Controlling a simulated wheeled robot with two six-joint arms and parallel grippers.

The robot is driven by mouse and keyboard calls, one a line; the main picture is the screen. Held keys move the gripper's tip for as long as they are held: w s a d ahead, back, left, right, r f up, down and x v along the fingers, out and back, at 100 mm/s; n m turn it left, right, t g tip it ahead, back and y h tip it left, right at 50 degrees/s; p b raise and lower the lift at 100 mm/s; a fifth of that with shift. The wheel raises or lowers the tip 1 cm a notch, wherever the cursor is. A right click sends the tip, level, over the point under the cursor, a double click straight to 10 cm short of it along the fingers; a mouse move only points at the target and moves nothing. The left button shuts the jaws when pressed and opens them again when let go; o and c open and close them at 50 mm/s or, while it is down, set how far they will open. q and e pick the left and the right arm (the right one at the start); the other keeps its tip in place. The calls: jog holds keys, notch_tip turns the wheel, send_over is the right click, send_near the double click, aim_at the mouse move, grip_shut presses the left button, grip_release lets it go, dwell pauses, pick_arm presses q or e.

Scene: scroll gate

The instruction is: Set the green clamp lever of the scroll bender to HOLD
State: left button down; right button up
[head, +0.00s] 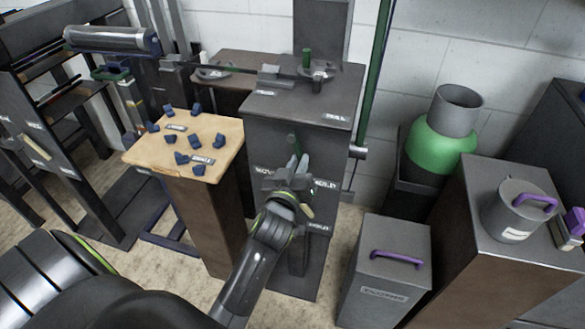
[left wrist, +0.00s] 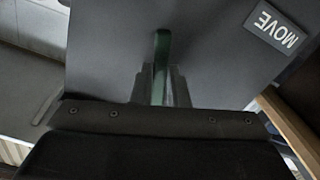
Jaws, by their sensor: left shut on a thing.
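The scroll bender is a dark grey cabinet (head: 330,107) in the middle of the head view. Its green clamp lever (head: 293,141) stands out from the front face, its lower part hidden by my gripper. A MOVE label (head: 266,171) is left of the lever and a HOLD label (head: 325,184) is right of it. My left gripper (head: 297,163) is at the lever. In the left wrist view the green lever (left wrist: 162,55) runs between the fingers (left wrist: 161,88), which are shut on it. The MOVE label (left wrist: 276,28) shows upside down there. My right gripper is out of view.
A wooden-topped stand (head: 222,158) with several small dark blue blocks is close to the left. A grey box with a purple handle (head: 383,270) stands at the lower right. A green-banded cylinder (head: 440,145) and a lidded pot (head: 512,212) are farther right.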

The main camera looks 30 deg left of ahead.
pick_arm(q)
jog(key=shift+w+d+r+n+b, duration=0.1)
jog(key=shift+d+r+n+b, duration=0.2)
jog(key=shift+n, duration=0.5)
jog(key=shift+w+d+r+n+b, duration=0.1)
jog(key=shift+d+n+b, duration=0.3)
jog(key=shift+n, duration=0.4)
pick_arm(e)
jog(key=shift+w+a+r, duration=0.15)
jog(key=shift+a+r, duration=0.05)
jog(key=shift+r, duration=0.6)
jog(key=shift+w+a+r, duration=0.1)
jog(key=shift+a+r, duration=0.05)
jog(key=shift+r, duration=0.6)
pick_arm(q)
jog(key=shift+d, duration=0.1)
jog(key=c, duration=1.4)
grip_release()
